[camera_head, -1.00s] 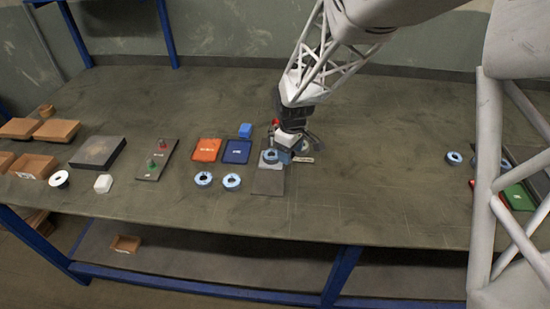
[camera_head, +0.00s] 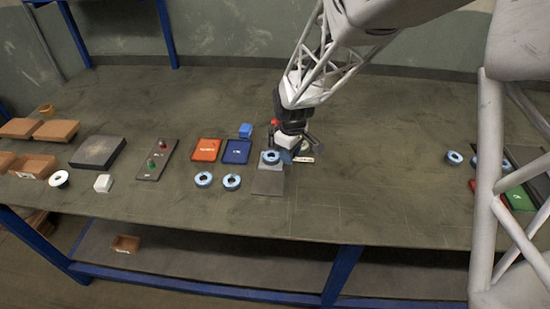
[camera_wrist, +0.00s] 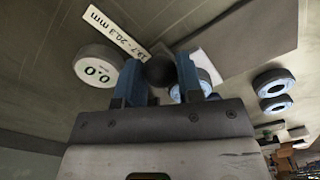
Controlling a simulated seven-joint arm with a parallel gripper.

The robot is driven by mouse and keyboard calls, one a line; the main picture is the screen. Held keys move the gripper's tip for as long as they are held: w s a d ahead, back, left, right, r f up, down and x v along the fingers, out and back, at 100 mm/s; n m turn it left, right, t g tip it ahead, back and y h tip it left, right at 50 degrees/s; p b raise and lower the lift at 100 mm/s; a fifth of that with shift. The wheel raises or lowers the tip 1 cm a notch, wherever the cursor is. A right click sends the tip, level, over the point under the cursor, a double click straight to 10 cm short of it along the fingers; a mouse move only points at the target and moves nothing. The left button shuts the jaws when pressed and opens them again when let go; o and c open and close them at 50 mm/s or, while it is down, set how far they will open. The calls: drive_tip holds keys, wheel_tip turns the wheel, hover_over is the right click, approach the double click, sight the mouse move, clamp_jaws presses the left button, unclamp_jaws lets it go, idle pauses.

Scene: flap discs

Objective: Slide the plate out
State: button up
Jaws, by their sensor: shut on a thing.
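A flat grey plate (camera_head: 268,184) lies on the table below my arm, its far part lighter than its near part. It also shows in the wrist view (camera_wrist: 255,32). A blue-rimmed flap disc (camera_head: 270,157) sits at its far part. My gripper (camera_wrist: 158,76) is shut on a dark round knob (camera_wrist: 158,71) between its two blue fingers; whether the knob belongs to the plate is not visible. Beside the left finger is a round gauge face reading 0.0 (camera_wrist: 90,72), with a label strip reading 19.7 - 20.3 mm (camera_wrist: 118,33). In the head view the fingertips are hidden by the wrist.
Two flap discs (camera_head: 217,181) lie left of the plate. Orange (camera_head: 206,149) and blue (camera_head: 236,151) mats and a blue block (camera_head: 245,130) are behind them.

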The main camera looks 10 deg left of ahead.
drive_tip(key=shift+s, duration=3.9)
drive_tip(key=o, duration=0.7)
drive_tip(key=shift+r, duration=0.1)
drive_tip(key=shift+r, duration=3.9)
